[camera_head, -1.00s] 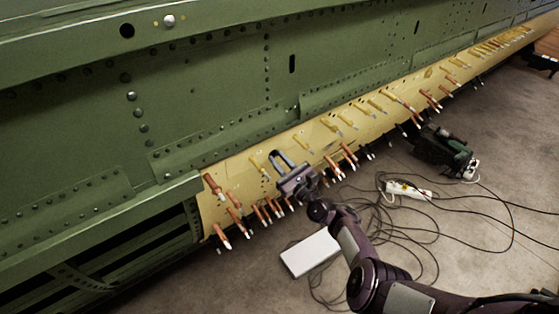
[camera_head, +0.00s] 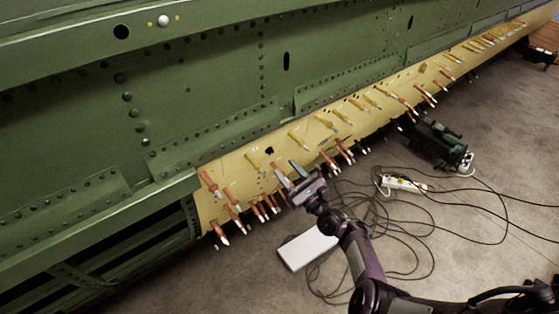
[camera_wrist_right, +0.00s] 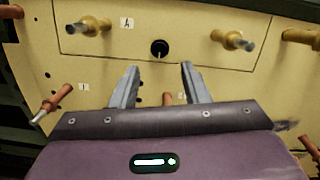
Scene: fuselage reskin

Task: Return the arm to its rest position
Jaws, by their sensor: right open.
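My right gripper (camera_head: 290,172) is in front of the yellow skin panel (camera_head: 230,174) in the head view. Its two fingers are apart with nothing between them. In the right wrist view the open fingers (camera_wrist_right: 157,86) point at the panel (camera_wrist_right: 100,65), below a round black spot (camera_wrist_right: 159,48). I cannot tell whether the fingertips touch the panel. My right arm comes in from the lower right. My left gripper is not in view.
Several copper and yellow pins (camera_head: 232,198) stick out along the panel around my gripper. The green fuselage (camera_head: 200,90) rises behind. A white box (camera_head: 307,249), cables, a power strip (camera_head: 403,184) and a dark green machine (camera_head: 436,146) are on the floor.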

